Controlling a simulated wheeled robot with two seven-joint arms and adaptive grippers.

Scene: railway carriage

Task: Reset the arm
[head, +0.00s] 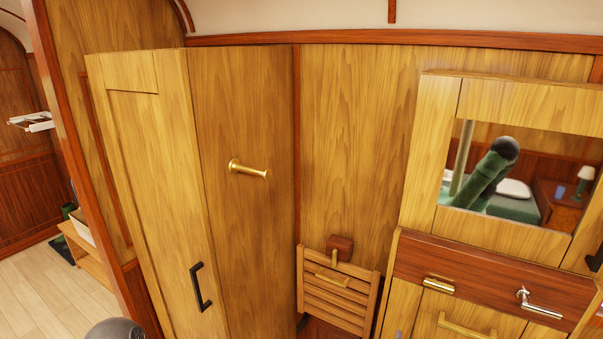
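Neither of my grippers shows in the head view. A dark grey rounded part (115,328) at the bottom edge, left of centre, seems to be part of my own arm. The mirror (535,165) at the right reflects a green jointed shape with a dark rounded end, which looks like part of me. Whether either gripper is open or holds anything is hidden.
A tall wooden cabinet (155,180) with a black handle (201,287) stands close at left, a brass peg (249,169) on its side. A slatted folding seat (338,290) is beyond. A cabinet with a dark red drawer front (485,280) is at right. Open floor (40,290) lies far left.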

